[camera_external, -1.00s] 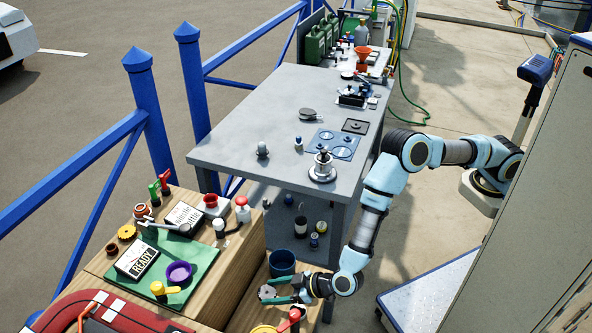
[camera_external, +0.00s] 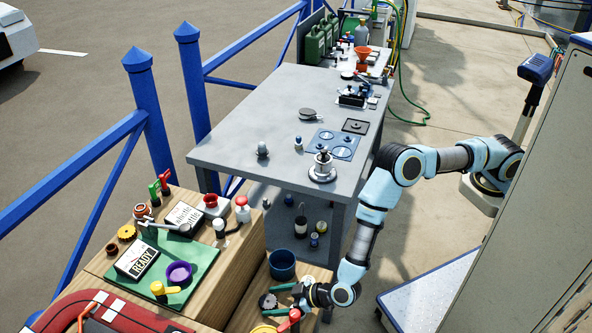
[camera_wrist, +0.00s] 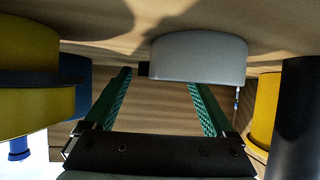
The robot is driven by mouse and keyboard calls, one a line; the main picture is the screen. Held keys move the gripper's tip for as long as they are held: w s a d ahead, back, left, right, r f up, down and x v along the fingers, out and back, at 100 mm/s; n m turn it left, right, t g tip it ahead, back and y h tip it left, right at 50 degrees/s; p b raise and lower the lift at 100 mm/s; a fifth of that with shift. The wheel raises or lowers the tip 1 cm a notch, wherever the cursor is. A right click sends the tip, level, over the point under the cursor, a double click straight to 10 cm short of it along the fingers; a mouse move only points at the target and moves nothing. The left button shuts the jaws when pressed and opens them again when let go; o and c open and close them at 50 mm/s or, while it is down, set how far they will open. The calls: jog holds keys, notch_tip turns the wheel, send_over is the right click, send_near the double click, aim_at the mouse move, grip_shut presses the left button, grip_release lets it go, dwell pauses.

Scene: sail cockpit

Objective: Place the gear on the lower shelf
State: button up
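The gear (camera_external: 267,301) is a small dark grey toothed disc on the lower wooden shelf (camera_external: 245,316), at the bottom of the external view. My gripper (camera_external: 277,300) is just to its right, low over the shelf, with its green fingers spread. In the wrist view the fingers (camera_wrist: 160,88) are wide apart with nothing between them. A grey round body (camera_wrist: 198,58), which looks like the gear seen edge-on, lies just beyond the fingertips, offset to the right. I cannot tell if a fingertip touches it.
A dark blue pot (camera_external: 282,264) stands behind my gripper. A red-handled item (camera_external: 289,320) and a yellow ring (camera_external: 263,329) are close in front. The wrist view has yellow bodies (camera_wrist: 30,75) at left and a dark post (camera_wrist: 298,115) at right. The grey table (camera_external: 240,135) rises behind.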

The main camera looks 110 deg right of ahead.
jog(key=shift+o, duration=0.4)
jog(key=shift+r, duration=0.1)
